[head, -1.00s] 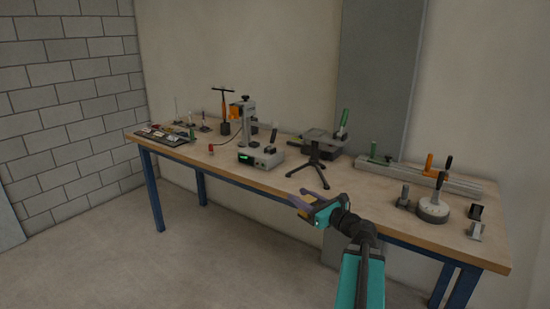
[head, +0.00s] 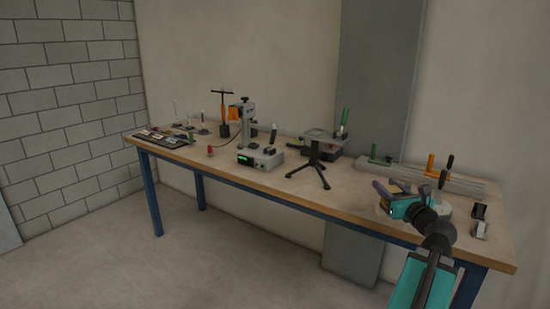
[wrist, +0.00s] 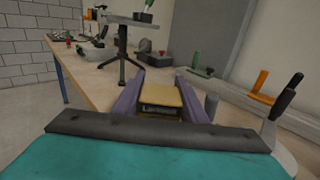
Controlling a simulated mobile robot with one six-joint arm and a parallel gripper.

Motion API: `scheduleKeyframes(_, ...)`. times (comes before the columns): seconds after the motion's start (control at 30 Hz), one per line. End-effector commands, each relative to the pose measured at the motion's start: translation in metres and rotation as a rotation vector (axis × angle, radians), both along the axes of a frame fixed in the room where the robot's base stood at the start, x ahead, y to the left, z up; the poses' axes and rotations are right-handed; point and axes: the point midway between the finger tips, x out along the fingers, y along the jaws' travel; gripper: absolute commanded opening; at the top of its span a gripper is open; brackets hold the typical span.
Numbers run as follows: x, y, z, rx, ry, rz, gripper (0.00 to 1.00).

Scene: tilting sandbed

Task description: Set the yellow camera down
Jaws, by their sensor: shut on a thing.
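The yellow camera (wrist: 160,97) is a small boxy thing with a yellow top and a dark labelled face, seen between the purple fingers in the wrist view. My gripper (head: 380,190) is shut on it, over the right part of the wooden workbench (head: 290,200). In the head view the camera is hidden or too small to make out at the fingers. I cannot tell whether it touches the bench top.
A black tripod stand (head: 311,170) stands left of my gripper. A round grey base with a black handle (wrist: 285,110) is close on the right. A rail with orange and green clamps (head: 430,178) lies behind. Bare wood shows between tripod and gripper.

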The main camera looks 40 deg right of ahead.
Motion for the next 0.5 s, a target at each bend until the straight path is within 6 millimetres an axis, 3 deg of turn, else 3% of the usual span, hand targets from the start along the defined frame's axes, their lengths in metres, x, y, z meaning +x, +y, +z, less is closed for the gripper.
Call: scheduleKeyframes(0.5,0.008,-0.0031,-0.0004,0.0,-0.001,0.003,0.03)
